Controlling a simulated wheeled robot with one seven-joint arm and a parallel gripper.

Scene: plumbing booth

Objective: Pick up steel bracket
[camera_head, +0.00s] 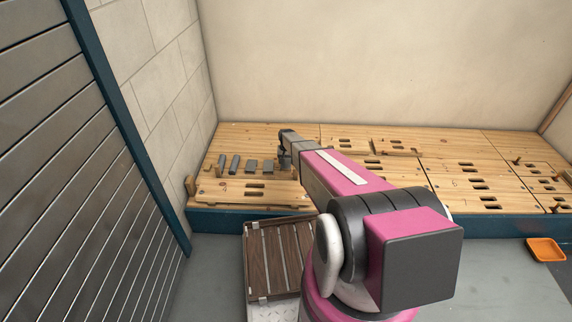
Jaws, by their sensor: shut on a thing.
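Several small grey metal pieces stand in a row on the left part of the wooden bench, among them a narrow one (235,164) and a wider one (251,166). They look like steel brackets, but they are too small to tell apart surely. My gripper (285,158) is at the right end of this row, low over the bench and pointing down. It is shut on a small grey piece, seemingly a steel bracket, mostly hidden by the fingers and arm. I cannot tell whether that piece still touches the bench.
The wooden bench (440,170) with slots and pegs runs along the back wall. A brown slatted crate (270,262) stands on the floor in front. An orange tray (546,250) lies at the right. A grey shutter (70,180) closes off the left side.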

